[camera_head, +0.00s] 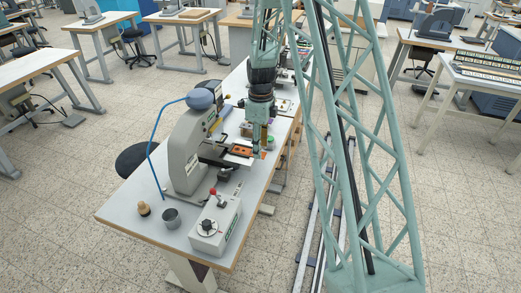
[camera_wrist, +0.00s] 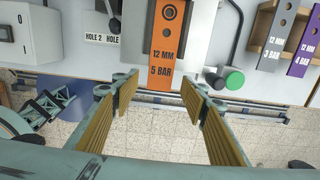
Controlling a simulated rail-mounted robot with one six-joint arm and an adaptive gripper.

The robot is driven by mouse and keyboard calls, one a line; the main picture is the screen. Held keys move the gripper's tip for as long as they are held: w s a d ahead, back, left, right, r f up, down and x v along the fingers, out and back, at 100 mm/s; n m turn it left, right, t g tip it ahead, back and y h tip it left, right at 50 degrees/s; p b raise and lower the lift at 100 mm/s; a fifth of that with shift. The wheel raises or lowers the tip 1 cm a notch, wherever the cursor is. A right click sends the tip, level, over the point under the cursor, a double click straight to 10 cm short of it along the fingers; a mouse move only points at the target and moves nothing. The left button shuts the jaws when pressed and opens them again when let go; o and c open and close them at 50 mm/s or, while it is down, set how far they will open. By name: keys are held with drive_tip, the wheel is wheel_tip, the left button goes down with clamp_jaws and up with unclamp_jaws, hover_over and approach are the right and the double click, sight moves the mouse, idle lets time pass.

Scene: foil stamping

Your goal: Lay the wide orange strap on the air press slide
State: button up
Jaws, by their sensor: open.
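The wide orange strap (camera_wrist: 166,45), marked 12 MM and 5 BAR, lies on a grey metal block of the press, the air press slide (camera_wrist: 200,40), in the wrist view. Its near end sticks out past the block's front edge. My gripper (camera_wrist: 158,88) is open, with its ridged fingers apart and nothing gripped between them. The strap's near end shows between the fingertips; whether they are level with it I cannot tell. In the head view, my gripper (camera_head: 256,152) hangs at the bench's right edge beside the orange strap (camera_head: 241,151).
A green button (camera_wrist: 235,82) stands right of my fingers. The grey press (camera_head: 187,150) and control box (camera_head: 215,224) stand on the bench. Open floor lies beyond its edge.

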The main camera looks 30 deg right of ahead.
wheel_tip(320, 180, up, 10)
drive_tip(key=shift+r, duration=0.15)
idle(0.5)
idle(0.7)
drive_tip(key=s+a+r+n+t+b, duration=0.1)
drive_tip(key=s+a+r+n, duration=0.6)
drive_tip(key=s+r, duration=0.35)
drive_tip(key=s+a+r+n+t+b, duration=0.1)
drive_tip(key=s+a+r+n+b, duration=0.1)
drive_tip(key=s+a+r+n, duration=0.65)
drive_tip(key=s+a+r+n+t+b, duration=0.1)
drive_tip(key=s+n, duration=0.5)
drive_tip(key=s, duration=0.7)
drive_tip(key=s+a+r+n+t+b, duration=0.1)
drive_tip(key=s+a+r+n, duration=0.3)
drive_tip(key=s, duration=1)
drive_tip(key=shift+s+n+b, duration=0.15)
drive_tip(key=shift+n+b, duration=0.25)
drive_tip(key=shift+n, duration=0.55)
